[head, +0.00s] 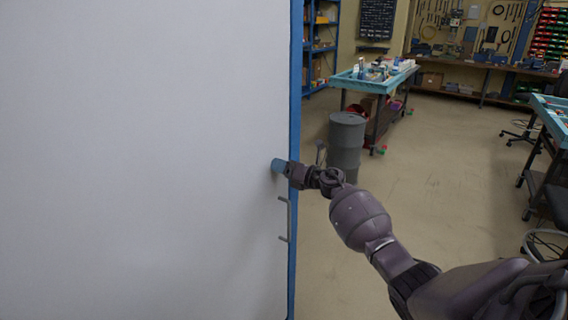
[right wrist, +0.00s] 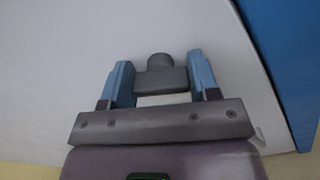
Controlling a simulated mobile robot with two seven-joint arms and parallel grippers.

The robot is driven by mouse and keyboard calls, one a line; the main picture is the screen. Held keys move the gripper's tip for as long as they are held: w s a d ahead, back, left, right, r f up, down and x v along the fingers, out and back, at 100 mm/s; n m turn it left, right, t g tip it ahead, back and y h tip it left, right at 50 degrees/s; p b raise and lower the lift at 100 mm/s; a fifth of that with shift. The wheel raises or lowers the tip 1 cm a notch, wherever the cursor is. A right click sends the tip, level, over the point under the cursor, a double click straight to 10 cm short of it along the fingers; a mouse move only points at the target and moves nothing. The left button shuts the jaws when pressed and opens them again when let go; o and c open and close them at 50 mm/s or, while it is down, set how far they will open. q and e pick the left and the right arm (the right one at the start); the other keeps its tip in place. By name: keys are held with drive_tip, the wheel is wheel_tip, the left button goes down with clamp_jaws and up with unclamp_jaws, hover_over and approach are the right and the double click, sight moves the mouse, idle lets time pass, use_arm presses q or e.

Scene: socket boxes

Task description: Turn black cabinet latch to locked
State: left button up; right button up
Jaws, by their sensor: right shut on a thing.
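The white cabinet door (head: 150,160) fills the left of the head view. My right gripper (head: 279,166) reaches in from the right, with its blue fingers at the door's right edge. In the right wrist view, the dark latch (right wrist: 160,78) sits between the two blue fingers of my right gripper (right wrist: 159,64), which is shut on it. The latch has a wide bar with a rounded knob at its top. In the head view the gripper hides the latch. My left gripper is not in view.
A grey bar handle (head: 289,218) is on the door just below my right gripper. The blue cabinet frame (head: 295,90) runs down the door's right edge. A grey drum (head: 346,145) and a workbench cart (head: 372,82) stand behind. The floor at right is mostly clear.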

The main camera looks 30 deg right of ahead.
drive_tip(key=m+p, duration=0.2)
drive_tip(key=m, duration=0.1)
drive_tip(key=shift+d+r+m, duration=0.1)
drive_tip(key=shift+m, duration=0.3)
drive_tip(key=m+p, duration=0.1)
drive_tip(key=m, duration=0.1)
drive_tip(key=shift+m+p, duration=0.3)
drive_tip(key=m+p, duration=0.1)
drive_tip(key=m, duration=0.1)
drive_tip(key=m+p, duration=0.1)
drive_tip(key=shift+f+m, duration=0.2)
drive_tip(key=shift+m, duration=0.7)
drive_tip(key=o, duration=0.9)
